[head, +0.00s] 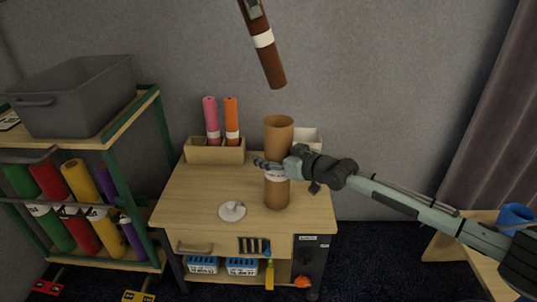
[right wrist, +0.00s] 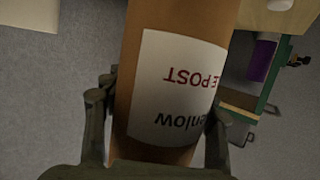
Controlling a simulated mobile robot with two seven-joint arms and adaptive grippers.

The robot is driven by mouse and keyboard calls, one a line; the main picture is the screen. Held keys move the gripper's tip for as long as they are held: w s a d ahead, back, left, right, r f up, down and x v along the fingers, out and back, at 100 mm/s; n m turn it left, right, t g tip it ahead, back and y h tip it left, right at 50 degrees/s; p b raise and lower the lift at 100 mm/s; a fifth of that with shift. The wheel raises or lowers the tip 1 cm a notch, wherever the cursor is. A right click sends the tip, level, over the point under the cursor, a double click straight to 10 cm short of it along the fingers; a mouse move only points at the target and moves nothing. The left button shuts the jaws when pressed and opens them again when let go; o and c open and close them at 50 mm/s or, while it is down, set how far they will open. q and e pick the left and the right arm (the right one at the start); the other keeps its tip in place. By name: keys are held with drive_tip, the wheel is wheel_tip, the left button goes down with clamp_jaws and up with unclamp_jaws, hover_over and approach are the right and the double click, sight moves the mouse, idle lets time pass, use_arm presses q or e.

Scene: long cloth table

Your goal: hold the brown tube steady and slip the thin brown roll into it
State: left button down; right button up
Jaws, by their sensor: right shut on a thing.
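The brown tube (head: 278,135) stands upright on the small wooden desk, its open top facing up. My right gripper (head: 275,168) is shut around its middle, just above a white label. The right wrist view shows the tube (right wrist: 165,150) between both fingers (right wrist: 160,125), with its printed label facing the camera. The thin brown roll (head: 270,60), with a white band, hangs tilted in the air above the tube, its lower end apart from the tube's mouth and slightly left of it. A grey-green piece of my left gripper (head: 254,9) shows against the roll's upper part; the rest is out of frame.
A wooden holder (head: 215,152) with pink and orange rolls stands behind left of the tube; a white box (head: 308,138) is behind right. A white round item (head: 232,211) lies front left on the desk (head: 185,200). A shelf rack (head: 110,140) stands left.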

drive_tip(key=shift+c, duration=1.3)
use_arm(q)
wheel_tip(320, 180, down, 11)
use_arm(e)
drive_tip(key=shift+c, duration=0.4)
use_arm(q)
drive_tip(key=c, duration=0.5)
unclamp_jaws()
drive_tip(key=shift+c, duration=0.2)
drive_tip(key=v, duration=1.2)
